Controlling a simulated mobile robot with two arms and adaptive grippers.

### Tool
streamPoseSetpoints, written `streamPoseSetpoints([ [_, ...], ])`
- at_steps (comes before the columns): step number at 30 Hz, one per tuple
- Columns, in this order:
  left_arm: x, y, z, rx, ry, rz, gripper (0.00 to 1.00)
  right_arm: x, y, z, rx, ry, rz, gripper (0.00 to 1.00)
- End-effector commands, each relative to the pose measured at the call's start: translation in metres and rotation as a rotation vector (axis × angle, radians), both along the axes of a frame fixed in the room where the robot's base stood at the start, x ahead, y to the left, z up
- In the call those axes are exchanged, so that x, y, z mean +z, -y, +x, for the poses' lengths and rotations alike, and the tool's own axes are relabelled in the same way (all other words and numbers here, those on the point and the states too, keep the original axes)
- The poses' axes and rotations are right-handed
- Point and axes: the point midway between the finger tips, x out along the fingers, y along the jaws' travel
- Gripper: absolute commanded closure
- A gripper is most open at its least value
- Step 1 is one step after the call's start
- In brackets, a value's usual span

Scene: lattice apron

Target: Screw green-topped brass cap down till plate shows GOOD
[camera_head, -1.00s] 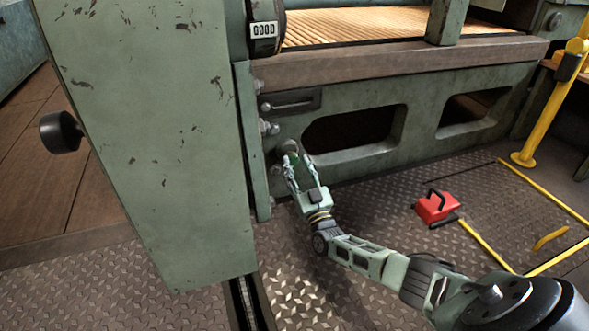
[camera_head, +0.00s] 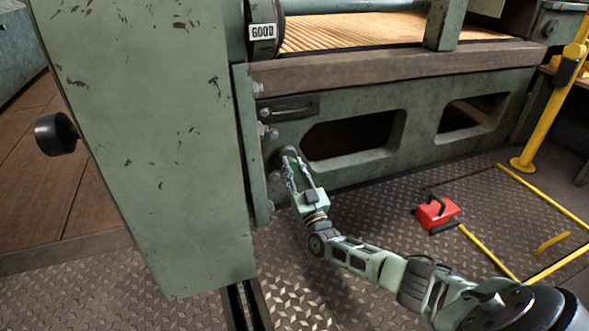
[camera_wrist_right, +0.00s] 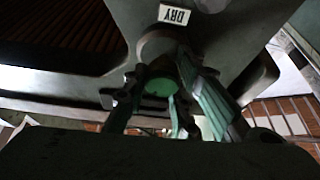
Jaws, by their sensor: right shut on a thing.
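The cap's round green top (camera_wrist_right: 160,87) faces the right wrist camera between the fingers. My right gripper (camera_head: 290,164) is shut on the cap at the lower left of the green machine frame, and its fingers also show around the cap in the wrist view (camera_wrist_right: 158,100). In the head view the fingers and hand mostly hide the cap and its brass side. A small plate (camera_wrist_right: 174,15) beside the cap reads DRY in the wrist view. Another plate (camera_head: 262,31), on a dark round part higher up, reads GOOD. My left gripper is not in view.
A tall green panel (camera_head: 155,150) stands close on the left of the right gripper, with a black knob (camera_head: 58,134) on its far side. Bolts and a slotted bracket (camera_head: 288,108) sit above the cap. A red box (camera_head: 437,213) and yellow rails (camera_head: 490,250) are on the right floor.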

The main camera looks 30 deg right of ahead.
Motion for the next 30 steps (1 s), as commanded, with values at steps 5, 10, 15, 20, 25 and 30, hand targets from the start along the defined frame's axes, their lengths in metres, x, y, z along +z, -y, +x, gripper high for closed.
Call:
streamPoseSetpoints([
  [5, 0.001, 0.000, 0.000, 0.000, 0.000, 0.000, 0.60, 0.000, 0.005, -0.001, -0.008, 0.005, 0.029, 1.00],
  [10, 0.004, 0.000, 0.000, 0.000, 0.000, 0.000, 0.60, -0.001, 0.005, -0.001, -0.011, 0.023, 0.108, 1.00],
  [15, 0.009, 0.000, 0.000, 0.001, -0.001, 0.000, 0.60, -0.002, 0.004, -0.001, -0.013, 0.051, 0.235, 1.00],
  [20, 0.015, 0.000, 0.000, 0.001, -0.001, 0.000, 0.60, -0.003, 0.003, -0.001, -0.013, 0.086, 0.381, 1.00],
  [25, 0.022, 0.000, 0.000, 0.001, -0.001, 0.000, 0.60, -0.004, 0.002, -0.001, -0.013, 0.123, 0.539, 1.00],
  [30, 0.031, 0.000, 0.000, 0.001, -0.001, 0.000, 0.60, -0.004, 0.000, -0.001, -0.013, 0.160, 0.697, 1.00],
])
